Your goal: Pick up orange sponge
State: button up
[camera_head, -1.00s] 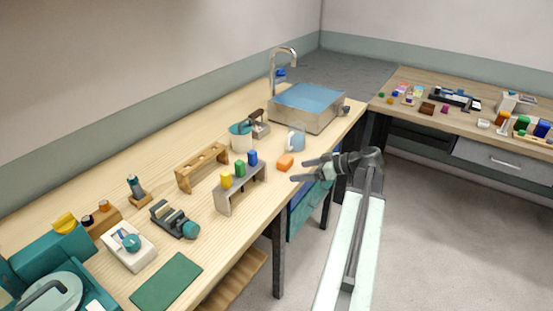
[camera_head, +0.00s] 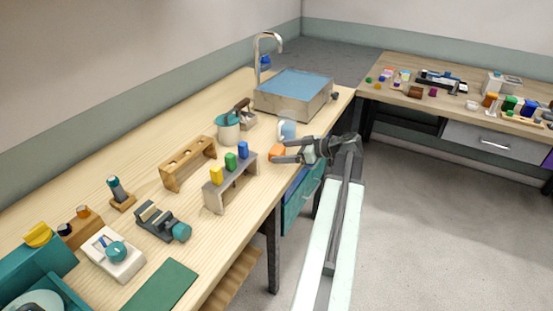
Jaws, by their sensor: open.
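The orange sponge (camera_head: 276,152) is a small block on the wooden bench, near its front edge. It lies just right of the grey rack with coloured blocks. My gripper (camera_head: 273,153) reaches in from the right, with its fingers pointing left at the sponge. The fingers are open, and their tips overlap the sponge in the picture. Part of the sponge is hidden behind them. I cannot tell whether the fingers touch it or how high they are above the bench.
The grey rack (camera_head: 228,185) with yellow, green and blue blocks stands left of the sponge. A clear beaker (camera_head: 288,130) stands just behind it. The floor (camera_head: 420,240) at right is clear.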

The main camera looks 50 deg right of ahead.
aim_at(280, 150)
jog(key=x, duration=0.2)
jog(key=shift+w+f, duration=0.2)
jog(key=shift+f, duration=0.1)
jog(key=shift+r, duration=0.1)
jog(key=c, duration=1.4)
jog(key=shift+c, duration=0.2)
jog(key=shift+r, duration=0.25)
notch_tip(280, 150, up, 4)
jog(key=p, duration=0.4)
jog(key=shift+s+d+f, duration=0.1)
jog(key=shift+d+f, duration=0.05)
jog(key=shift+d, duration=0.05)
jog(key=s+d, duration=0.8)
jog(key=d, duration=0.5)
jog(key=shift+d+r+p, duration=0.25)
jog(key=shift+r+p, duration=0.15)
